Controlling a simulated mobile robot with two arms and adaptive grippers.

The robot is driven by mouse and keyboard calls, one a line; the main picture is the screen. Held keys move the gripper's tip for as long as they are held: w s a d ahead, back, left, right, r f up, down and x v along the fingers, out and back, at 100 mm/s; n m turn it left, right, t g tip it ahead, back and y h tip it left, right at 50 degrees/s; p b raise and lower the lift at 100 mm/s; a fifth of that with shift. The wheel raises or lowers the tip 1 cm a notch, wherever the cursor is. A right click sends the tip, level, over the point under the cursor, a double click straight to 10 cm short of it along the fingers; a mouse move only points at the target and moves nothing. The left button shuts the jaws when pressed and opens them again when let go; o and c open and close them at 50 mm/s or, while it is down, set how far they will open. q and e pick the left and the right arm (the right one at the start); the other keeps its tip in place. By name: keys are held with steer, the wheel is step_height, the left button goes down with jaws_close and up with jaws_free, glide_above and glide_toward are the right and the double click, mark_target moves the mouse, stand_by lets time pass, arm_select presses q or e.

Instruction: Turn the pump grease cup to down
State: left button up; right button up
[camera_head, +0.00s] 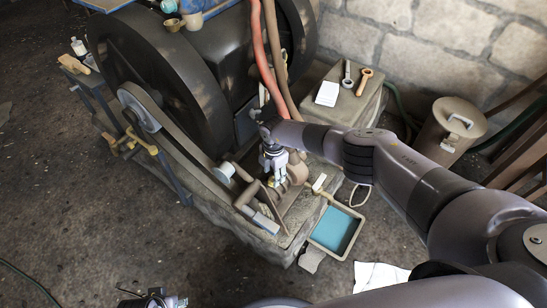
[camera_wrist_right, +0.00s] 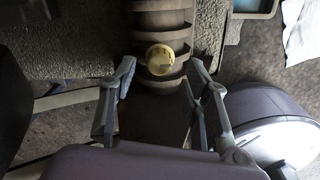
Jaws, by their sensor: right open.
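The grease cup (camera_wrist_right: 160,58), a small round yellow cap, sits on the ribbed brown pump body (camera_wrist_right: 163,20) in the right wrist view. My right gripper (camera_wrist_right: 158,84) is open, with its two fingers apart on either side of the cup and no contact visible. In the head view my right gripper (camera_head: 273,180) points down beside the pump (camera_head: 297,172), and the cup itself is largely hidden there. Part of my left gripper (camera_head: 155,300) shows at the bottom edge of the head view, cut off by the frame.
Large dark flywheels (camera_head: 150,75) and a belt stand behind and left. A tray of blue liquid (camera_head: 335,230) lies right of the pump. A stone block (camera_head: 356,105) holds two wrenches and a white card. A lidded metal can (camera_head: 450,130) stands by the wall.

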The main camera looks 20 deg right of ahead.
step_height(320, 180, up, 9)
stand_by(0.4)
steer(key=shift+s, duration=0.1)
stand_by(0.5)
